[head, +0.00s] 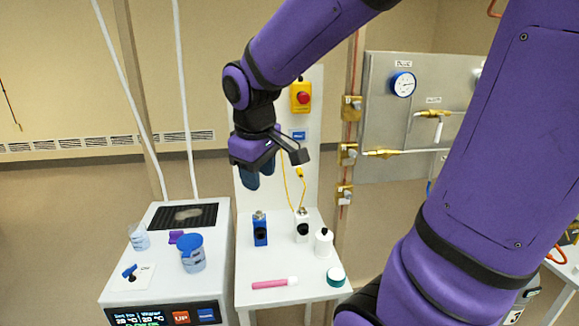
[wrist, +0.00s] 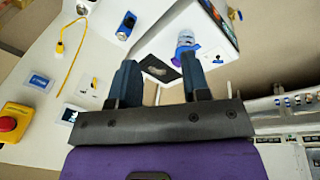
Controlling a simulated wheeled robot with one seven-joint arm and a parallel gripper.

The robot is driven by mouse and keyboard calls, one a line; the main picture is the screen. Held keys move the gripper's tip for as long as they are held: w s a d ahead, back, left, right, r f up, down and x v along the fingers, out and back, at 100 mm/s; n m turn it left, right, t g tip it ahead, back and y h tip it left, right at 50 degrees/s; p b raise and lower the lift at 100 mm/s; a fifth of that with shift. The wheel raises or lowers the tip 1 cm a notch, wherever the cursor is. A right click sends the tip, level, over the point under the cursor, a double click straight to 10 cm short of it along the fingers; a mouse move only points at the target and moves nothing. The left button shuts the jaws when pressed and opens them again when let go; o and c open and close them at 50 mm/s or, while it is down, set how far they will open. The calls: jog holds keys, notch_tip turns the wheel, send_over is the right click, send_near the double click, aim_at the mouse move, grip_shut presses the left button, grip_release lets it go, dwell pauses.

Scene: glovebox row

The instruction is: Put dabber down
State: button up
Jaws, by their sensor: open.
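A pink stick with a pale tip (head: 272,283), which looks like the dabber, lies flat near the front of the small white table (head: 245,302). My gripper (head: 260,174) is in the air well above the back of that table, pointing down and apart from everything on it. In the wrist view its two dark blue fingers (wrist: 160,72) are spread with nothing held between them. The pink stick does not show clearly in the wrist view.
Left is a white bench unit (head: 150,283) with a blue-lidded beaker (head: 192,255). A red emergency button (head: 303,97) is behind. The table's middle is clear.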

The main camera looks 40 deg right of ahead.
jog(key=s+a+r+m+t, duration=0.1)
jog(key=s+r, duration=0.2)
jog(key=s, duration=0.3)
jog(key=s+a+r+m+t+y, duration=0.1)
jog(key=s+r+m+t, duration=0.1)
jog(key=s, duration=0.4)
jog(key=shift+a+r+t+y, duration=0.3)
jog(key=shift+a+r, duration=0.05)
jog(key=shift+r, duration=0.15)
dwell(0.5)
